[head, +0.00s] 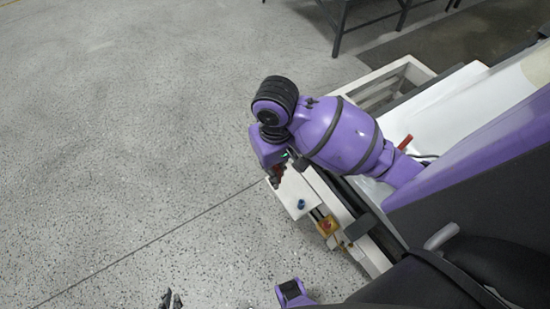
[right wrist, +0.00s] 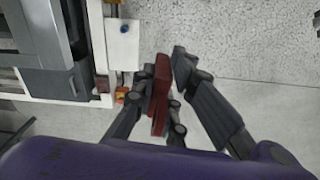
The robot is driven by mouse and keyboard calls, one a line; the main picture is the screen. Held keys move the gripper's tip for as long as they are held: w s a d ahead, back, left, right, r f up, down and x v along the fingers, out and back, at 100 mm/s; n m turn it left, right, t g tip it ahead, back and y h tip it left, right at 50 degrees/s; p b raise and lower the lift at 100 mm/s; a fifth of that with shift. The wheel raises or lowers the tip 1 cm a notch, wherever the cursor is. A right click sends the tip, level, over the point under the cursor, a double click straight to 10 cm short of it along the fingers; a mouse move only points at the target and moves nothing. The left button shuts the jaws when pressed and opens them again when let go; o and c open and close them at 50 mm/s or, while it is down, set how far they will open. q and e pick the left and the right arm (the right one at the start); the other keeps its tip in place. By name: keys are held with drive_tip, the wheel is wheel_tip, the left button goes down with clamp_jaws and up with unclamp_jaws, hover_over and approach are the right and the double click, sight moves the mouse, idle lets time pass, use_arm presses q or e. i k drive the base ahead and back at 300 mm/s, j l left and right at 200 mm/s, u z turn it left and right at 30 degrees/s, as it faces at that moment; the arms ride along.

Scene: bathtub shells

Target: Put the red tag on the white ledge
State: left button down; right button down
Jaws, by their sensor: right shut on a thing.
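The red tag (right wrist: 160,88) is a dark red, narrow block between the dark fingers of my right gripper (right wrist: 166,80) in the right wrist view. The gripper is shut on it. In the head view a small part of the red tag (head: 277,174) shows below the end of my right arm. The white ledge (head: 289,192) is a small flat white surface just below it, with a blue knob on it. The white ledge (right wrist: 122,58) also shows to the left of the tag in the right wrist view. My left gripper (head: 172,298) shows only its dark fingertips at the bottom edge.
A red strip (head: 405,142) shows near a white surface. Speckled floor at left is clear.

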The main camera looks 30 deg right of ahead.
sight(286, 182)
drive_tip(key=i, duration=0.9)
drive_tip(key=i+z, duration=0.1)
drive_tip(key=i, duration=0.85)
drive_tip(key=i+j, duration=0.15)
drive_tip(key=i, duration=0.75)
drive_tip(key=i+z, duration=0.15)
drive_tip(key=z, duration=3.8)
